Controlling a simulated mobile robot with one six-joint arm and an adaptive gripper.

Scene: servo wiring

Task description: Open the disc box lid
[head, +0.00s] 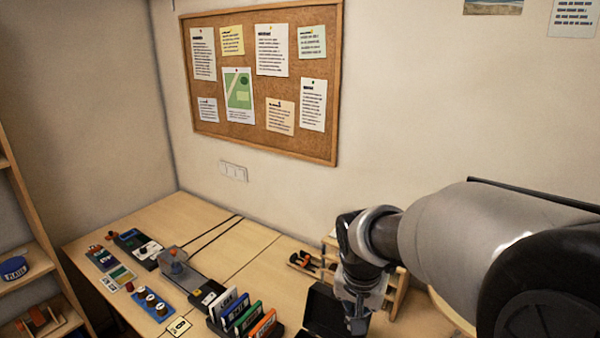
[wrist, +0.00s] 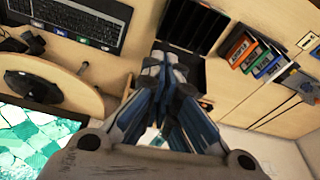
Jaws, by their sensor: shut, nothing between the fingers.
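The black disc box (wrist: 196,22) shows at the top middle of the wrist view, with its slotted inside visible. A plain dark panel (wrist: 190,72), which looks like its lid swung back, lies along its lower edge. In the head view a black panel (head: 326,308) of it stands left of my gripper (head: 357,326). My gripper is shut and empty. In the wrist view its fingertips (wrist: 162,58) are at the panel's left side, close to the box. I cannot tell whether they touch it. The fingers hide part of the panel.
A rack of coloured cases (head: 243,315) stands left of the box. A keyboard (wrist: 70,22) and a round dark object on a wooden stand (wrist: 50,80) lie on the box's other side. A corkboard (head: 262,80) hangs on the wall. Bare desk (head: 265,285) shows behind the cases.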

